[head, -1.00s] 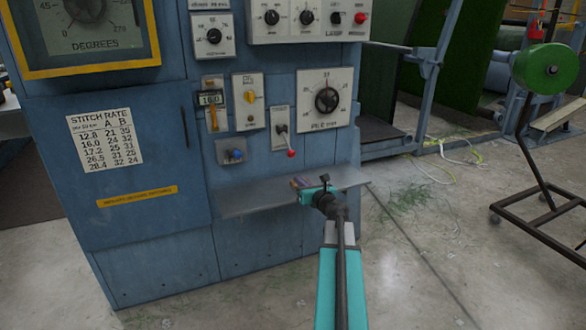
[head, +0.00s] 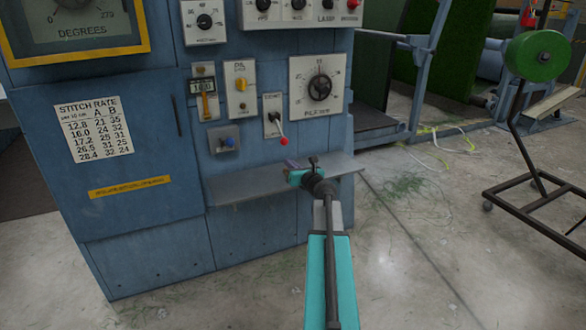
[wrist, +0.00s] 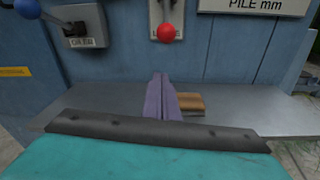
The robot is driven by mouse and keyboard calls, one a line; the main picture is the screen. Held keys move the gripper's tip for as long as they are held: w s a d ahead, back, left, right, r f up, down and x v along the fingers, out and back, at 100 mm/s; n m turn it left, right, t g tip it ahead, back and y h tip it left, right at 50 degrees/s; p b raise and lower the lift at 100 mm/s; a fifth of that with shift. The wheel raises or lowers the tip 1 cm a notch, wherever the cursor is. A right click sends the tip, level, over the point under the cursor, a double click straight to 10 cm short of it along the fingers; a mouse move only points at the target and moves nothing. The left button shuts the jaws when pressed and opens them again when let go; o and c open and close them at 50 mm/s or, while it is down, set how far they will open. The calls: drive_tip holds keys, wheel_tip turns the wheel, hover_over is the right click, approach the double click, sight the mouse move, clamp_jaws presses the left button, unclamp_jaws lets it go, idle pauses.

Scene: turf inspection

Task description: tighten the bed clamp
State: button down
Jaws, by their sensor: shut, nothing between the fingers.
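My gripper (head: 291,164) is over the grey shelf at the front of the blue machine. In the wrist view its purple fingers (wrist: 161,96) are together and empty. Above them is a lever with a red ball (wrist: 165,33), which in the head view (head: 283,141) hangs from a small pale plate. To its left is a lever with a blue ball (wrist: 27,8), on a grey plate in the head view (head: 229,142). The fingers touch neither ball. The small labels are too blurred to show which control is the bed clamp.
The shelf (head: 240,188) juts out below the controls. A brown block (wrist: 190,102) lies on it, just beyond the fingers. A yellow-handled control (head: 205,104) and a large pile dial (head: 319,86) are above. A wheeled reel stand (head: 530,190) stands right; the floor between is mostly open.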

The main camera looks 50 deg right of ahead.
drive_tip(key=b+x, duration=0.1)
drive_tip(key=x, duration=0.5)
drive_tip(key=shift+a, duration=0.1)
drive_tip(key=shift+w, duration=0.2)
drive_tip(key=shift+s+r+b, duration=0.1)
drive_tip(key=shift+s+r, duration=0.15)
drive_tip(key=shift+r, duration=0.4)
drive_tip(key=shift+s+r+b, duration=0.15)
drive_tip(key=shift+s+r, duration=0.1)
drive_tip(key=shift+r, duration=0.4)
drive_tip(key=shift+s+r+b, duration=0.1)
drive_tip(key=shift+s+r, duration=0.1)
drive_tip(key=shift+r, duration=0.4)
drive_tip(key=shift+r+p, duration=0.4)
drive_tip(key=shift+p, duration=0.9)
drive_tip(key=shift+s+f, duration=0.1)
drive_tip(key=shift+s+g+p, duration=0.15)
drive_tip(key=shift+g+p, duration=0.15)
drive_tip(key=shift+p, duration=0.8)
